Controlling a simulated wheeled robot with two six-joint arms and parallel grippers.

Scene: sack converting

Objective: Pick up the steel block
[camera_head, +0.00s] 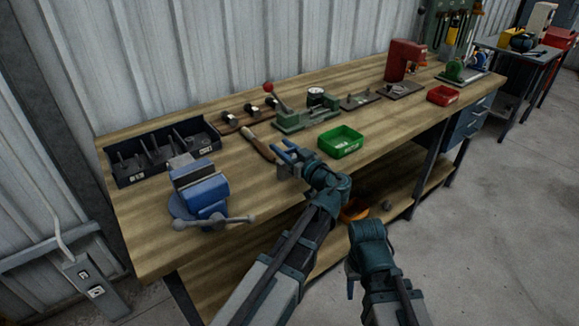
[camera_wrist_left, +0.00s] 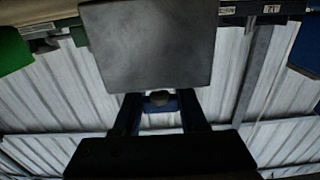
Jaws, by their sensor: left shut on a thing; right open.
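The steel block (camera_wrist_left: 150,45) is a plain grey block that fills the upper middle of the left wrist view. My left gripper (camera_wrist_left: 162,108) is shut on it, with its two dark fingers reaching up to the block's lower edge. In the head view the left gripper (camera_head: 285,154) is over the front part of the workbench, and the grey block (camera_head: 284,173) shows small at its fingers. Whether the block touches the bench top cannot be told. My right gripper (camera_head: 352,284) is low in front of the bench, open, mostly hidden by its own wrist.
The wooden workbench (camera_head: 150,230) carries a blue vise (camera_head: 200,190), a black divided tray (camera_head: 160,150), a file-like tool (camera_head: 258,148), a green bin (camera_head: 341,141), a green toggle fixture (camera_head: 300,119), a red bin (camera_head: 442,95) and a red press (camera_head: 402,60).

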